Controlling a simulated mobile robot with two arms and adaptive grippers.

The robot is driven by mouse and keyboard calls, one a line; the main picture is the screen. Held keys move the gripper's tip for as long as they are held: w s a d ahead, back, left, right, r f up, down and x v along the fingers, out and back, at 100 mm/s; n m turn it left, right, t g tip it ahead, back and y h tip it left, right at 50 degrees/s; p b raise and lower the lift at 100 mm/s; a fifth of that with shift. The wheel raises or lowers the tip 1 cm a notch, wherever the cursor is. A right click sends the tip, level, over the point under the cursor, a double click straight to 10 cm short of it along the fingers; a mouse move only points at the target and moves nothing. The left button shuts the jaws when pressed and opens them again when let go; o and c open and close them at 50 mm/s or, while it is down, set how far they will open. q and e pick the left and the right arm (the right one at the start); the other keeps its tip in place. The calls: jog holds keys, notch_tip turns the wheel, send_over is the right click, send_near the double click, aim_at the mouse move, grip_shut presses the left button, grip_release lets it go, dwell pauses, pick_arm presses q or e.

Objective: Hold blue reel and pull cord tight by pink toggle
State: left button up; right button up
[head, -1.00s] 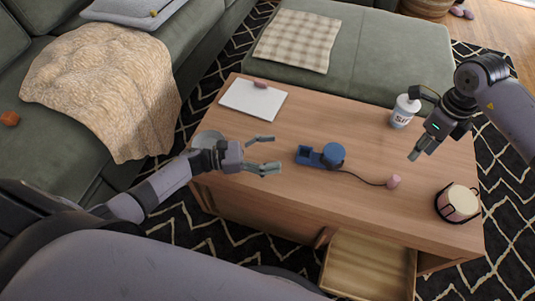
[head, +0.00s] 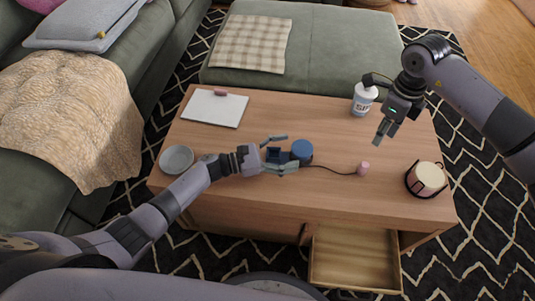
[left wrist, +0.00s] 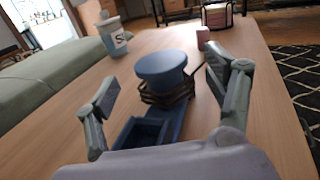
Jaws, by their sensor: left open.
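The blue reel (head: 302,150) sits on the wooden table, with a blue base that has a square open compartment. In the left wrist view the reel (left wrist: 162,68) stands ahead, with dark cord wound under its round top. My left gripper (head: 286,153) is open, its fingers on either side of the reel's base; they also show in the left wrist view (left wrist: 165,95). I cannot tell whether they touch it. A dark cord (head: 330,170) runs right along the table to the pink toggle (head: 363,168). My right gripper (head: 380,136) hangs above the table, behind and right of the toggle; its opening is unclear.
A grey bowl (head: 176,159) and a white notepad (head: 214,109) are on the left. A drawer (head: 355,262) stands open at the front.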

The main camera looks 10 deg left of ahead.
aim_at(296, 149)
pick_arm(q)
jog(key=shift+x, duration=1.55)
jog(key=shift+c, duration=0.6)
jog(key=c, duration=1.1)
jog(key=shift+c, duration=0.2)
